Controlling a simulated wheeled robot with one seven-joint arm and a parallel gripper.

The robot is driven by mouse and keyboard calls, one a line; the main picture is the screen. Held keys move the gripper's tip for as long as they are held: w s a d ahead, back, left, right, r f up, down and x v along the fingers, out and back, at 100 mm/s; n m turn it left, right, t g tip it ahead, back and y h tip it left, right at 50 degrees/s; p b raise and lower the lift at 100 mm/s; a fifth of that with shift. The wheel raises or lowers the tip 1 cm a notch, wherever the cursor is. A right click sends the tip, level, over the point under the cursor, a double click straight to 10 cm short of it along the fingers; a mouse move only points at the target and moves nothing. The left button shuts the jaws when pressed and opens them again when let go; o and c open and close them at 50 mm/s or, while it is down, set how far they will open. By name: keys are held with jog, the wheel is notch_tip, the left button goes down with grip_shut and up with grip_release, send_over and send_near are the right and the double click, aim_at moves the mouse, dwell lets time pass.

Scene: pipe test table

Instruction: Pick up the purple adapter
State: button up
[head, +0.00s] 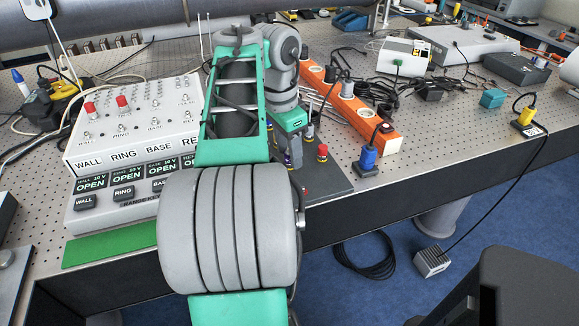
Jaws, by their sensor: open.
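My gripper (293,158) points down over the dark mat (328,183), just right of the white test box. It is open, and its fingers are partly hidden behind my arm. A small dark purple-blue piece with a yellow band (288,161) shows between or just behind the fingers. It looks like the purple adapter, but it is too small to be sure, and I cannot tell whether the fingers touch it. A red adapter (322,153) stands upright on the mat to the right of the gripper. Another small piece (310,132) stands behind.
The white test box (135,124) with red knobs is left of my arm. An orange power strip (352,111) with plugs and a blue plug (368,157) lie right of the mat. Cables clutter the back. The perforated table (450,125) is clearer at right.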

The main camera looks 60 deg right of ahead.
jog(key=shift+s+d+f, duration=0.1)
jog(key=shift+f, duration=0.85)
jog(key=shift+r, duration=0.1)
grip_shut()
